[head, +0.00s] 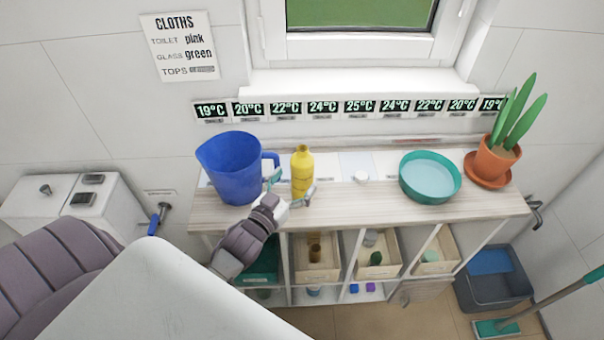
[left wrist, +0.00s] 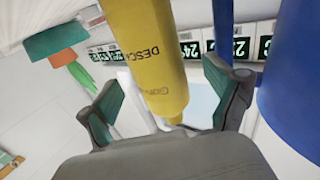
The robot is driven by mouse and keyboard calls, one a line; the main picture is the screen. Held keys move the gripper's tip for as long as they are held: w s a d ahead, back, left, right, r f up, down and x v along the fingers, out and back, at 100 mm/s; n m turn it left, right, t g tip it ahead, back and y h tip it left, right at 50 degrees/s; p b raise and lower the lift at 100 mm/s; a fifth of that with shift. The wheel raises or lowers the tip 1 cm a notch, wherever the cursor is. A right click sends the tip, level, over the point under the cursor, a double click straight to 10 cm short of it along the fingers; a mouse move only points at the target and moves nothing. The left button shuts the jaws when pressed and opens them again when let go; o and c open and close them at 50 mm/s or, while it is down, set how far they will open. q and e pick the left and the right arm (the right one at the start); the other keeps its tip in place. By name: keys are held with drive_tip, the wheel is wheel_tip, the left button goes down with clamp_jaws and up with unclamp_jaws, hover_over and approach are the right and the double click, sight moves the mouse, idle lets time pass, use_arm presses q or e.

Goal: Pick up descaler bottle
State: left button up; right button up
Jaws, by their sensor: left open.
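The yellow descaler bottle (head: 302,170) stands upright on the wooden top of the shelf unit (head: 345,213), just right of a blue jug. In the left wrist view the bottle (left wrist: 150,50) shows part of its "DESC" label. My left gripper (head: 290,187) is open at the front of the bottle, with one finger to each side. In the left wrist view the bottle lies between the open fingers (left wrist: 165,85), with gaps visible on both sides. My right gripper is out of view.
The blue jug (head: 230,165) stands close to the left finger. Bins (head: 317,258) fill the shelf below. The wall and window are behind.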

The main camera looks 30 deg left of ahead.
sight(296, 181)
use_arm(q)
drive_tip(key=w, duration=0.3)
drive_tip(key=shift+w+d+p, duration=0.1)
drive_tip(key=shift+w+p, duration=0.2)
drive_tip(key=shift+p, duration=0.05)
drive_tip(key=shift+s, duration=0.1)
drive_tip(key=shift+c, duration=1.4)
drive_tip(key=c, duration=1.3)
